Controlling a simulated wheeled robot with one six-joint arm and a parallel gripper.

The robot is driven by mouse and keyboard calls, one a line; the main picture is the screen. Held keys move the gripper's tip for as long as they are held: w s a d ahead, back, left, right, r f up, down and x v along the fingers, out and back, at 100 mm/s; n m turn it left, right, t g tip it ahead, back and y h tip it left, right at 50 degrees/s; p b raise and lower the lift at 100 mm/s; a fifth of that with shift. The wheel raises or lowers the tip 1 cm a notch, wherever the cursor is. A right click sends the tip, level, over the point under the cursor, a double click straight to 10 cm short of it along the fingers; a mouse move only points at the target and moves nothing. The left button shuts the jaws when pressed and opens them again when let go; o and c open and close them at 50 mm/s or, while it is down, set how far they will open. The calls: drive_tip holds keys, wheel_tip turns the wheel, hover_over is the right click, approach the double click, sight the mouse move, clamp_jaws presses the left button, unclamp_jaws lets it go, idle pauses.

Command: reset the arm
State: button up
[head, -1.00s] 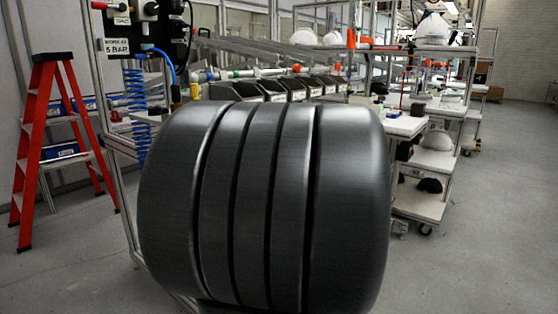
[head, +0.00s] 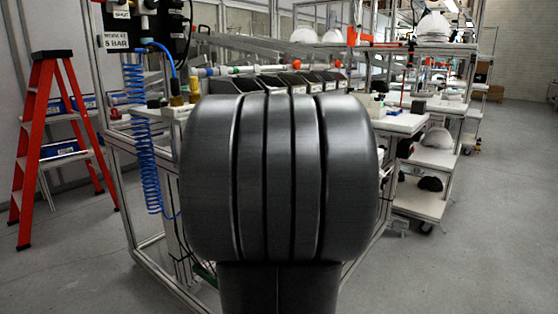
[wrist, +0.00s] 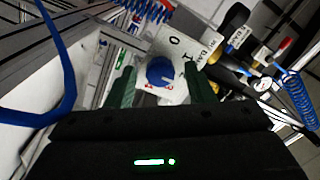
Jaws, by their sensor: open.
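My gripper (wrist: 160,72) shows in the wrist view with its two green fingers apart. Nothing is held between them. Beyond the fingertips is a white plate (wrist: 172,42) marked O and I, with a round blue knob (wrist: 160,72) on it. The knob appears between the fingers in the picture; I cannot tell how far it is from the tips. In the head view my own dark, grooved arm link fills the middle, and my gripper is not visible there.
A blue coiled hose (head: 147,150) hangs at the workbench frame, and also shows in the wrist view (wrist: 298,98). A red stepladder (head: 36,140) stands at left. Dark bins (head: 300,82) line the bench. A shelf rack with white helmet shells (head: 434,28) stands right. Floor at right is clear.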

drive_tip(key=n+p, duration=0.4)
drive_tip(key=n, duration=0.6)
idle(0.4)
drive_tip(key=shift+s+n, duration=0.1)
drive_tip(key=shift+n, duration=0.2)
